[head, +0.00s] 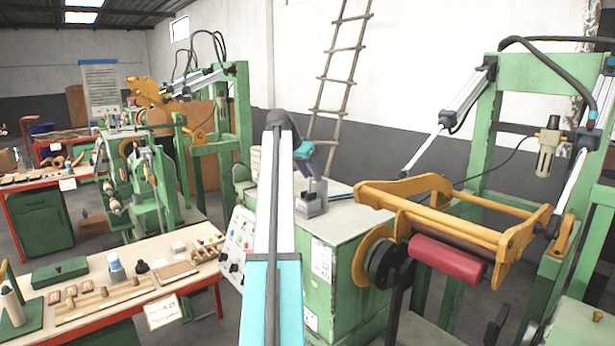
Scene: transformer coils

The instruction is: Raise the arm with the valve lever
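The orange-yellow swing arm (400,186) on the right machine hangs low, roughly level, in front of the green frame. A dark red roller (447,259) lies beneath its crossbar. A grey block (311,204), possibly the valve body, sits on top of the green cabinet (345,262) at the centre. I cannot clearly make out its lever. My arm rises through the middle of the view and bends down toward this block. My gripper (312,184) appears at or just above the block, small and partly merged with it. Whether it touches the lever and how its fingers stand cannot be told.
Pneumatic cylinders (466,96) link the right green frame (479,150) to the swing arm. A control panel (237,246) is on the cabinet's left side. A workbench (100,320) with small parts stands at lower left. A second machine with a raised yellow arm (160,98) is behind.

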